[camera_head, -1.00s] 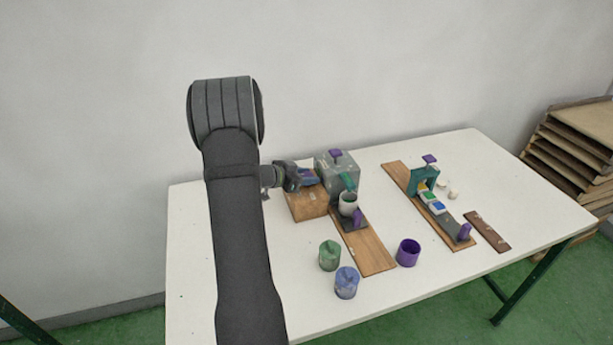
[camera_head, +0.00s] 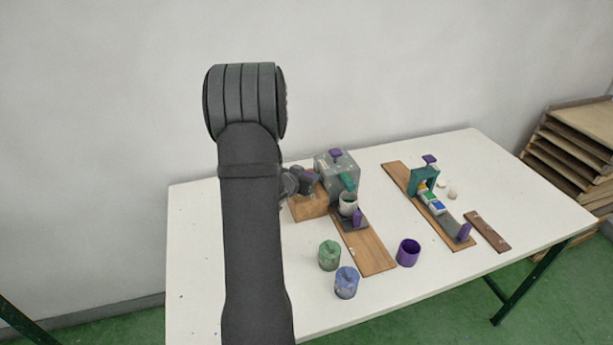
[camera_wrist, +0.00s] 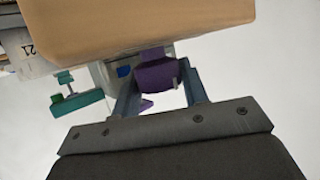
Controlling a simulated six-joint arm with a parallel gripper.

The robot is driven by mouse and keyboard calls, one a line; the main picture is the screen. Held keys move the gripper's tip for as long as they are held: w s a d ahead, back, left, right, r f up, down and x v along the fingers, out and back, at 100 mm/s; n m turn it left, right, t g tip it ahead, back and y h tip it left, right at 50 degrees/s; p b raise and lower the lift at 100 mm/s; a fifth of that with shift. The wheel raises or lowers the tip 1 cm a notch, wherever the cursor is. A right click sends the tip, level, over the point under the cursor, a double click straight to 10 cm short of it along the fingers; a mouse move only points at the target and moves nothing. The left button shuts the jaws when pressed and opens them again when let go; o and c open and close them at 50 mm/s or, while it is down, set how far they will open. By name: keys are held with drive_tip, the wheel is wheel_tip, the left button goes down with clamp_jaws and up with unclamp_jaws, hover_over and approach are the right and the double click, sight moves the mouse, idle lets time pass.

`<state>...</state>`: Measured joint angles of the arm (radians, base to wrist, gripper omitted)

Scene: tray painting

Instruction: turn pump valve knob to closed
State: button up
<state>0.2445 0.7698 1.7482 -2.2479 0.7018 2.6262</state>
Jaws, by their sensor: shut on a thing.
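The grey pump box (camera_head: 345,163) stands at the back of the table, with a purple piece on top and a teal spout (camera_head: 348,182). A white cup (camera_head: 347,204) stands beneath the spout. My gripper (camera_head: 310,181) is at the left side of the pump box, above a wooden block. In the wrist view, the fingers of my gripper (camera_wrist: 158,80) are closed around the purple valve knob (camera_wrist: 155,75). The knob is hidden in the head view. The spout also shows in the wrist view (camera_wrist: 78,103).
The wooden block (camera_head: 309,207) is just below my gripper; it fills the top of the wrist view (camera_wrist: 140,25). Green (camera_head: 329,256) and blue (camera_head: 346,283) lidded pots and a purple cup (camera_head: 408,253) stand in front. A second board (camera_head: 398,173) lies right.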

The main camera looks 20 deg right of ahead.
drive_tip(key=shift+n+t+y, duration=1)
drive_tip(key=shift+n+y, duration=0.3)
drive_tip(key=shift+n, duration=0.1)
drive_tip(key=shift+n+y, duration=0.3)
drive_tip(key=o, duration=1)
drive_tip(key=shift+m+h, duration=0.7)
